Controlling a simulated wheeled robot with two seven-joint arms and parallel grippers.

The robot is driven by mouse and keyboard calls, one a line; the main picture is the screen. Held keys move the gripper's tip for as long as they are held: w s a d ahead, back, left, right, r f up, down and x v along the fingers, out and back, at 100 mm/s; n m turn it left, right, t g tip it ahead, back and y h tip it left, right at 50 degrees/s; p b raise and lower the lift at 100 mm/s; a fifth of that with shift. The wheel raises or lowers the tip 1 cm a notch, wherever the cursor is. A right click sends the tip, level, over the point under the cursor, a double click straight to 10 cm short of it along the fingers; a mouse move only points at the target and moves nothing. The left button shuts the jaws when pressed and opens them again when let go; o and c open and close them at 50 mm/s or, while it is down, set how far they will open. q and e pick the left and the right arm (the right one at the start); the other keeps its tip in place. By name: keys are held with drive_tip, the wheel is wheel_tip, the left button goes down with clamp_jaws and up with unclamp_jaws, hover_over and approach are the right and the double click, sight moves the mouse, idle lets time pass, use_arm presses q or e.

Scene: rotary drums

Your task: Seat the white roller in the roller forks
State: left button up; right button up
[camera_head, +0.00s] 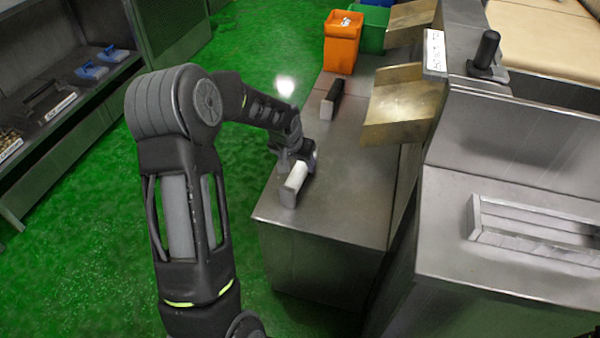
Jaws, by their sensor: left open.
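My left gripper (298,165) is over the far end of this piece and is open. The wrist hides part of the fingers, and I cannot tell whether they touch the piece. I cannot clearly identify the roller forks. A metal frame with raised rails (478,218) sits on the steel surface at the right. My right gripper is not in view.
An orange bin (342,42) and a green bin (373,32) stand at the back. Metal chutes (405,100) overhang the bench's right side. A black upright handle (487,48) stands upper right.

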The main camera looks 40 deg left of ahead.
sight(300, 166)
use_arm(q)
drive_tip(key=x, duration=0.4)
drive_tip(key=shift+f+b, duration=0.1)
drive_tip(key=shift+b, duration=0.2)
clamp_jaws()
idle(0.7)
drive_tip(key=shift+w, duration=0.1)
